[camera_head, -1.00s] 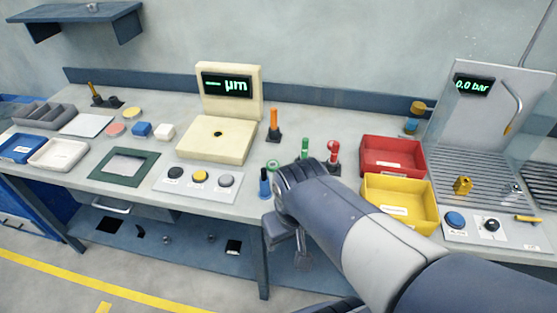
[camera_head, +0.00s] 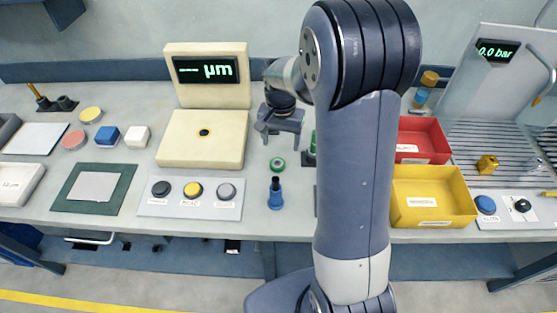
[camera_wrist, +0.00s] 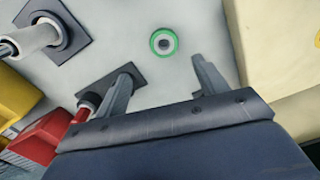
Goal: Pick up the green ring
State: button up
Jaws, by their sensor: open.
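The green ring (camera_head: 277,164) lies flat on the grey bench, between the cream gauge and the blue peg. In the wrist view the green ring (camera_wrist: 163,42) shows a pale inner band and a dark centre. It lies beyond my fingertips, between their lines and apart from both. My gripper (camera_head: 281,138) is open and empty, above the bench just behind the ring in the head view. Its two fingers also show in the wrist view (camera_wrist: 162,80). My arm hides part of the bench right of the ring.
A blue peg (camera_head: 275,194) stands in front of the ring. The cream gauge (camera_head: 200,140) is to its left. A green peg (camera_head: 312,145) is partly hidden by my arm. Red (camera_head: 424,138) and yellow (camera_head: 432,190) bins stand at right. A button panel (camera_head: 191,208) lies at front left.

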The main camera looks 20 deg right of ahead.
aim_at(277, 160)
notch_tip(277, 160, down, 3)
jog(key=shift+f, duration=0.2)
jog(key=f+p, duration=0.1)
jog(key=f, duration=0.1)
jog(key=a+f+p, duration=0.1)
jog(key=f, duration=0.1)
jog(key=shift+f, duration=0.7)
jog(key=c, duration=1)
